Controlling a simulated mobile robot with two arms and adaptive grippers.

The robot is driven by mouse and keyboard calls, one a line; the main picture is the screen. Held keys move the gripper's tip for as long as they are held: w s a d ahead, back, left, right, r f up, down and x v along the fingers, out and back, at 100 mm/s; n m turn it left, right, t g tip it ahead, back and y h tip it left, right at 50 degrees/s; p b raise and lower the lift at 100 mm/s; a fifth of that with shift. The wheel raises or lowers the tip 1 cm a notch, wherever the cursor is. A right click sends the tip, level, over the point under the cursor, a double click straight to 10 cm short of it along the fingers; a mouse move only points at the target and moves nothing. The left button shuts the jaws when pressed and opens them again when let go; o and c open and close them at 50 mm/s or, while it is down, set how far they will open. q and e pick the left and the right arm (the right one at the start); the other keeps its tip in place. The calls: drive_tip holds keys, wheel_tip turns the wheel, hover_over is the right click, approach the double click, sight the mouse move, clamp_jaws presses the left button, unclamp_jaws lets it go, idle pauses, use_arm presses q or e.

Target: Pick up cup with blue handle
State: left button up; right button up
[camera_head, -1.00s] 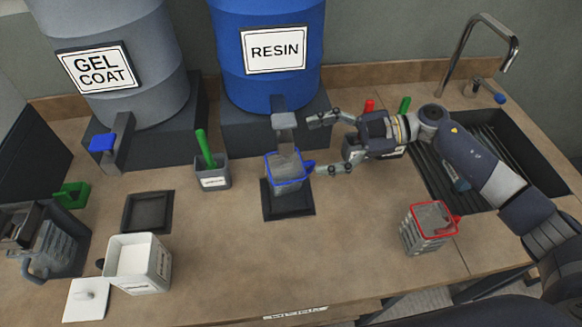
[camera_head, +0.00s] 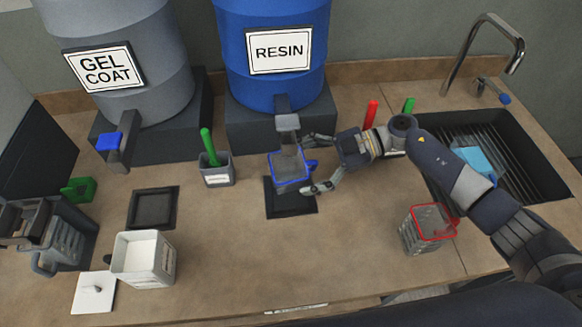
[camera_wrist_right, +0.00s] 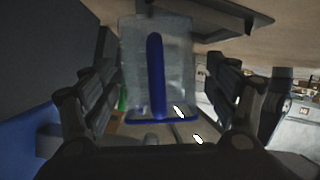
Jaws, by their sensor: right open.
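The clear cup with a blue rim and blue handle (camera_head: 291,181) stands upright on a black square pad (camera_head: 292,209) under the tap of the blue resin drum. My right gripper (camera_head: 311,163) is open, with one finger on each side of the handle, at the cup's right. In the right wrist view the blue handle (camera_wrist_right: 156,75) lies between the two spread fingers (camera_wrist_right: 160,98); the cup body is behind it. I cannot tell whether the fingers touch it.
A red-rimmed cup (camera_head: 428,230) stands near the front right. A grey holder with a green-handled tool (camera_head: 209,148) is left of the blue cup. A white container (camera_head: 143,260) is at the front left. The sink (camera_head: 500,150) is at the right. The front middle counter is clear.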

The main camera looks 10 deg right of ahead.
drive_tip(key=shift+x, duration=0.9)
drive_tip(key=shift+d+r, duration=0.1)
drive_tip(key=c, duration=1.3)
drive_tip(key=shift+r, duration=0.15)
